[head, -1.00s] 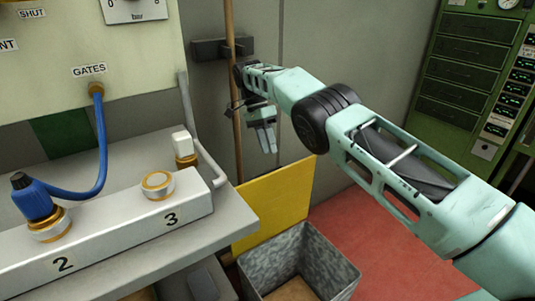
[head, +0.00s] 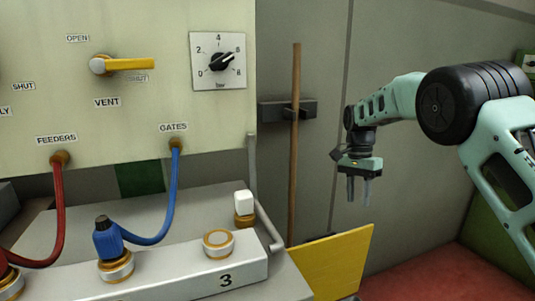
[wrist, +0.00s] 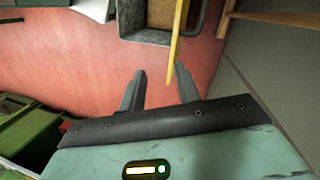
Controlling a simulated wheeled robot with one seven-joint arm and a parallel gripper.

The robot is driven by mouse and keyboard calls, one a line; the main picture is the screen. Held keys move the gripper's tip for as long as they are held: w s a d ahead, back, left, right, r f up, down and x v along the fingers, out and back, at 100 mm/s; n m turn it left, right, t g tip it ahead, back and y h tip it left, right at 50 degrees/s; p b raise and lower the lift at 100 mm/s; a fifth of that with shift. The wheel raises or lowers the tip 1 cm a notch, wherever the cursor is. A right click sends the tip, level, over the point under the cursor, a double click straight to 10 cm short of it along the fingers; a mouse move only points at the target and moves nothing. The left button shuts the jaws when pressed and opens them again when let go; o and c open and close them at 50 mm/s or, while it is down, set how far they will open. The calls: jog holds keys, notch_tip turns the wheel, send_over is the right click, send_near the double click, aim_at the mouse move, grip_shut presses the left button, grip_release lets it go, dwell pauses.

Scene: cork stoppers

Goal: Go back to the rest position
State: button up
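My gripper (head: 358,191) hangs at the right of the head view, pointing down, above and behind the yellow board (head: 335,262). Its two fingers are apart with nothing between them. In the wrist view my gripper (wrist: 160,88) also shows open and empty, with the red floor (wrist: 80,50) beyond the fingers. The yellow board shows edge-on there, just past the right finger. The rest position itself is not marked in any view.
A wooden pole (head: 295,150) stands in a dark wall bracket (head: 275,112) left of my gripper. A bench carries a numbered block (head: 185,277) with a blue hose (head: 172,195) plugged in. A grey bin (wrist: 145,12) stands on the floor.

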jog(key=s+d+n+t, duration=0.3)
jog(key=s+n, duration=0.2)
jog(key=s, duration=0.9)
jog(key=s+d+n+t, duration=0.2)
jog(key=s+d+n, duration=0.25)
jog(key=s, duration=1.05)
jog(key=s+a+r+n+g, duration=0.1)
jog(key=s+a+n, duration=0.4)
jog(key=a, duration=0.4)
jog(key=s+a+r+n+g, duration=0.1)
jog(key=s+a+n, duration=0.3)
jog(key=s+a, duration=0.5)
notch_tip(320, 180, up, 15)
jog(key=w+p, duration=0.1)
jog(key=p, duration=1.4)
jog(key=shift+a+r+y, duration=0.15)
jog(key=shift+a+y, duration=0.25)
jog(key=shift+a, duration=0.05)
jog(key=shift+m, duration=0.25)
